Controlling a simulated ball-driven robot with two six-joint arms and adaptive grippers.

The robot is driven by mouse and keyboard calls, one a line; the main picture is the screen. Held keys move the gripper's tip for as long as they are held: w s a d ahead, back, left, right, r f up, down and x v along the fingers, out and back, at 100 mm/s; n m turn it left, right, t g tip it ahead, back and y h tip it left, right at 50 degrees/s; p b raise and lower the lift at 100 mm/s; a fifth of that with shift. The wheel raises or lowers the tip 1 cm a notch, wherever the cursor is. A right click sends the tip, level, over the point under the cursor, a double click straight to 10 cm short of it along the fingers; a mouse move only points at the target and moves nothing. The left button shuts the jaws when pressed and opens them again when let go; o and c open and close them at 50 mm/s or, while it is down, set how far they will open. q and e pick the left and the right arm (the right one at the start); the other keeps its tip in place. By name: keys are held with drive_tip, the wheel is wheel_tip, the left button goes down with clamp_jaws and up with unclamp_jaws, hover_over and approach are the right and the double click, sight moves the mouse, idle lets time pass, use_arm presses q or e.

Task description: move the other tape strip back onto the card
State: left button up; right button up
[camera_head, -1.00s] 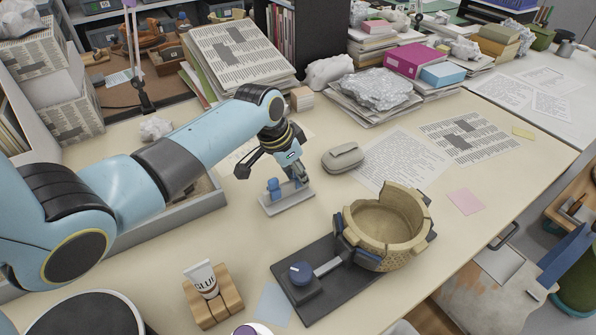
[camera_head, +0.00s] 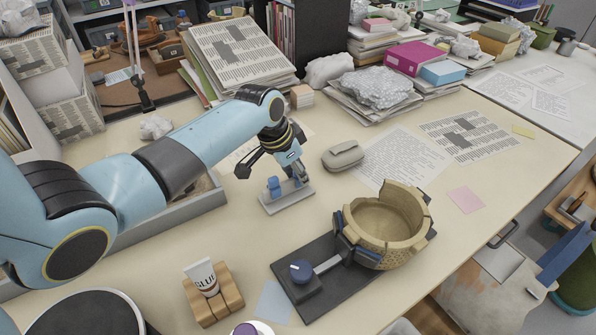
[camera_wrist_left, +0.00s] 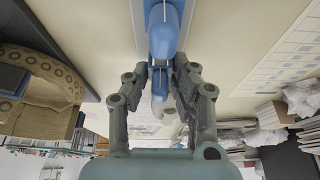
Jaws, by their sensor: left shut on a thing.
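The card (camera_head: 290,201) is a pale grey plate lying on the table, left of the eyeglass-type case. A blue tab (camera_head: 273,187), seemingly one tape strip, stands on its left part. My left gripper (camera_head: 297,181) is low over the right part of the card, its fingers closed around a blue strip. In the left wrist view, the left gripper (camera_wrist_left: 160,88) has its two fingers on either side of a blue piece, and a larger blue piece (camera_wrist_left: 163,35) shows beyond it. The fingers hide much of the held strip. I cannot tell whether it touches the card. My right gripper is out of view.
A rough tan vessel (camera_head: 385,228) with a broken rim sits in a dark clamp stand (camera_head: 318,292) at front right. A grey case (camera_head: 343,157) lies close right of the gripper. A glue tube (camera_head: 203,276) stands in a wooden holder.

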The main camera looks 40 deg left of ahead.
use_arm(q)
drive_tip(key=o, duration=0.8)
drive_tip(key=v, duration=1.2)
